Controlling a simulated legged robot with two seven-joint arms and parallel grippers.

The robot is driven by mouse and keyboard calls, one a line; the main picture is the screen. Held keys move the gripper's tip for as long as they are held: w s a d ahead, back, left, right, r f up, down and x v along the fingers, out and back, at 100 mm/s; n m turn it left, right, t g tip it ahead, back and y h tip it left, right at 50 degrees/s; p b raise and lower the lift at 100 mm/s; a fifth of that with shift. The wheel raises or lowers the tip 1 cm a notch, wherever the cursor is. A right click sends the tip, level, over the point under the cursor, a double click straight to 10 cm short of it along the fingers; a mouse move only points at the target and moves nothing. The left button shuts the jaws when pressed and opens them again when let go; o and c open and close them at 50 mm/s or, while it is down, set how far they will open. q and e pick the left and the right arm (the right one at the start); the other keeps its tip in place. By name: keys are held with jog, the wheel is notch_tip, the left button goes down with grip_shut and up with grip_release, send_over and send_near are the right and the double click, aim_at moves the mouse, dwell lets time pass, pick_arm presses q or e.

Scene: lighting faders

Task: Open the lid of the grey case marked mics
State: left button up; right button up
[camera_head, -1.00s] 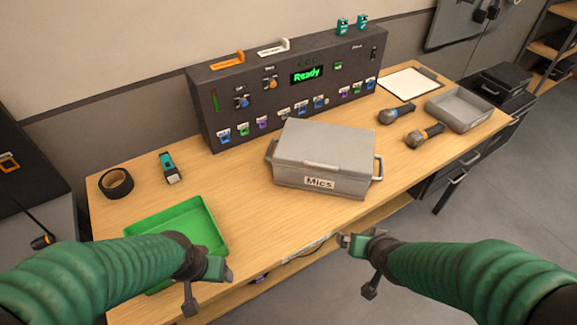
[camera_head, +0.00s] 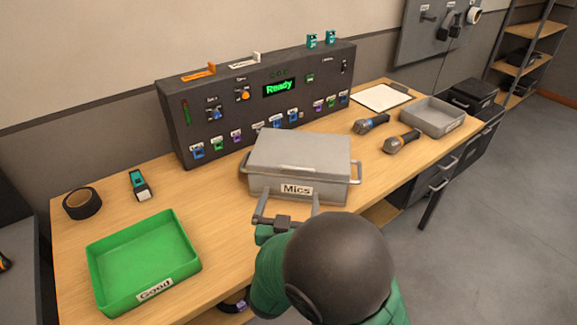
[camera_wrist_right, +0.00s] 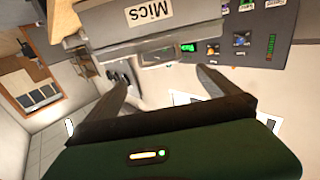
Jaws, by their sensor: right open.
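The grey case marked Mics (camera_head: 300,152) stands on the table in front of the dark control panel, its lid closed. It has a handle on each side and a lip at the front of the lid, above the label. My right gripper (camera_head: 289,197) is open and empty at the near side of the case, its two fingers pointing at the front around the label. I cannot tell whether they touch it. In the right wrist view, the case (camera_wrist_right: 105,22) shows beyond the open fingers (camera_wrist_right: 164,78). My left gripper is not in view.
A green tray (camera_head: 100,300) stands at the front left, with black tape (camera_head: 82,204) and a teal-and-black tool (camera_head: 139,186) behind it. Two microphones (camera_head: 371,124) (camera_head: 402,142) and a grey open tray (camera_head: 452,131) lie right of the case. The control panel (camera_head: 230,110) stands close behind.

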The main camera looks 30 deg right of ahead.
aim_at(298, 162)
jog(key=b+x, duration=0.1)
jog(key=x, duration=1.3)
jog(key=shift+w+d, duration=0.15)
jog(key=shift+d, duration=0.1)
